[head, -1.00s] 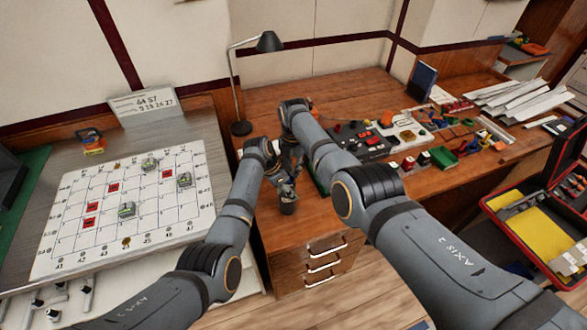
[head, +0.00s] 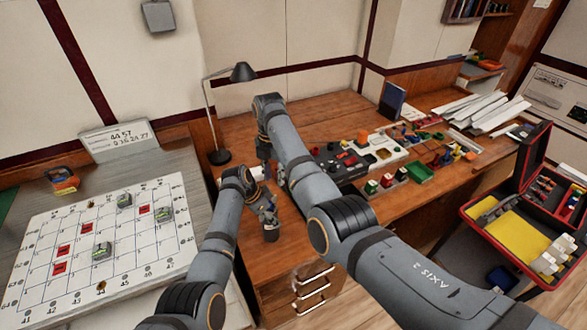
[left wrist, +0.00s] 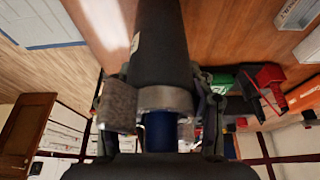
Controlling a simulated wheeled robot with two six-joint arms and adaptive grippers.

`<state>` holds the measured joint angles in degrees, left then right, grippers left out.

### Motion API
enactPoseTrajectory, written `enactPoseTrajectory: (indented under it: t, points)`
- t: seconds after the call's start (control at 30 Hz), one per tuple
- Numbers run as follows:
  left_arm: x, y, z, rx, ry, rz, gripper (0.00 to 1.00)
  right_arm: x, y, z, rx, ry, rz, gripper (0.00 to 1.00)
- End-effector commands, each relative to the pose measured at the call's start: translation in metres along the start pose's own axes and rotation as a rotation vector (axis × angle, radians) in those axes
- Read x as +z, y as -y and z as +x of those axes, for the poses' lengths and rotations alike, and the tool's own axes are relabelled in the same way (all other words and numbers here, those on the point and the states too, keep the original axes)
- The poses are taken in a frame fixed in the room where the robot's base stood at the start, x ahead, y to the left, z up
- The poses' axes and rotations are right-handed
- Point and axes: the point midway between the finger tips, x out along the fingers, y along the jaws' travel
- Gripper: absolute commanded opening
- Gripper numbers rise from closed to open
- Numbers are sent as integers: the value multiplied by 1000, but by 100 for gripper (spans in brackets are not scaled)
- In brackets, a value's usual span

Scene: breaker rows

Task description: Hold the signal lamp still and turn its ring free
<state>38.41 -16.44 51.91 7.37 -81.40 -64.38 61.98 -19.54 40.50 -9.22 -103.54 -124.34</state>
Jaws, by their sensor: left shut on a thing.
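The signal lamp shows in the left wrist view as a long dark cylinder (left wrist: 162,45) with a grey metal collar (left wrist: 165,98) and a blue part below it. My left gripper (left wrist: 165,112) is shut on it, a finger on each side. In the head view the left gripper (head: 267,212) is low over the wooden desk, with the lamp's dark end (head: 271,234) below the fingers. My right gripper (head: 265,162) points down beyond the left one, apart from the lamp. Its fingers are small and dark, partly behind the arms. I cannot make out the ring separately.
Switch panels (head: 335,163) and colored parts fill the wooden desk (head: 240,135) to the right. A desk lamp (head: 220,157) stands behind my grippers. A marked grid board (head: 80,215) lies left. An open red case (head: 525,215) is at right.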

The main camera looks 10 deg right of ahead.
Motion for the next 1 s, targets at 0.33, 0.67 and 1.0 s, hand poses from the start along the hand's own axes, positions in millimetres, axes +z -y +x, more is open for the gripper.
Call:
enactPoseTrajectory:
  t: [0.33, 0.67, 1.0]
  points:
    - [0, 0, 0, -1, -1, 0, 0, 4, 6, -26, 10, -45, 412, 32]
    - [0, 0, 0, -1, -1, 0, 0, 10, 13, -22, -7, -117, 1019, 32]
    - [0, 0, 0, -2, -1, 0, 0, 16, 21, -20, -67, -189, 1641, 32]
